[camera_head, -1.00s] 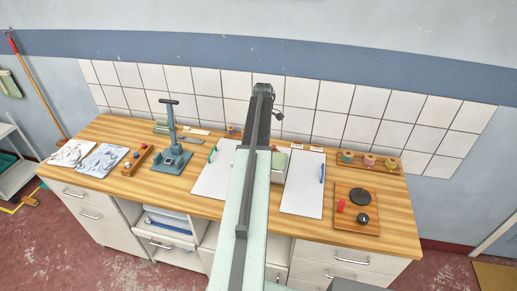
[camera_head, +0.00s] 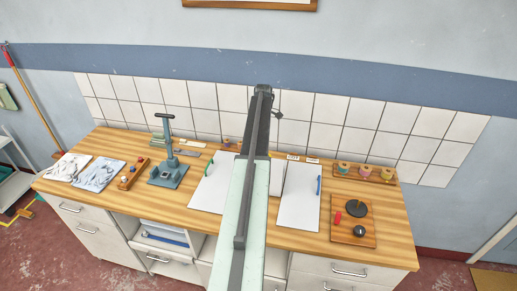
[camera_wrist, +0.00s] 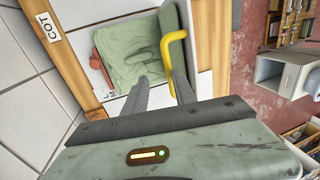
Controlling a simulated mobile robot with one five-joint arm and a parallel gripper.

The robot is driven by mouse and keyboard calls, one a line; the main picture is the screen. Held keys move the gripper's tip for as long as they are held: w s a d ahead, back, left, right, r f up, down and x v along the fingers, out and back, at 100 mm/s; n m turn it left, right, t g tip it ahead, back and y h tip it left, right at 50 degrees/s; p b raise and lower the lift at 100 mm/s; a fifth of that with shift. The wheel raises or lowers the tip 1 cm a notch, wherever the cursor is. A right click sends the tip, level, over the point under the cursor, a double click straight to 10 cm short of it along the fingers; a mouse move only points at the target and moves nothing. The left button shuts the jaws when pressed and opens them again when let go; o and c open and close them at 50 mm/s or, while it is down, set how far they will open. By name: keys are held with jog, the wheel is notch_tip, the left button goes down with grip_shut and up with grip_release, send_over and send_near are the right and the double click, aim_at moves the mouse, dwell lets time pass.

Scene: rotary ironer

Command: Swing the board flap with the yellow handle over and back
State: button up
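The yellow handle (camera_wrist: 166,40) shows in the wrist view as a bent bar on a green board flap (camera_wrist: 179,50), which is seen nearly edge-on. A folded green cloth (camera_wrist: 130,62) lies beside the flap. My gripper (camera_wrist: 162,76) is open, its two dark fingers apart, with the handle's near end between or just beyond the fingertips. I cannot tell whether they touch. In the head view my arm hides the gripper, the yellow handle and most of the flap's area. A pale upright panel (camera_head: 277,177) shows just right of the arm.
White boards with a green handle (camera_head: 209,167) and a blue handle (camera_head: 318,186) lie either side of my arm on the wooden bench (camera_head: 395,232). A teal press (camera_head: 168,170) stands left. A tray of spools (camera_head: 365,172) stands back right. A tiled wall closes the back.

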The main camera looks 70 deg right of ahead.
jog(key=shift+r, duration=0.2)
jog(key=p+v, duration=0.7)
jog(key=v, duration=0.1)
jog(key=shift+p, duration=0.35)
jog(key=shift+f, duration=0.1)
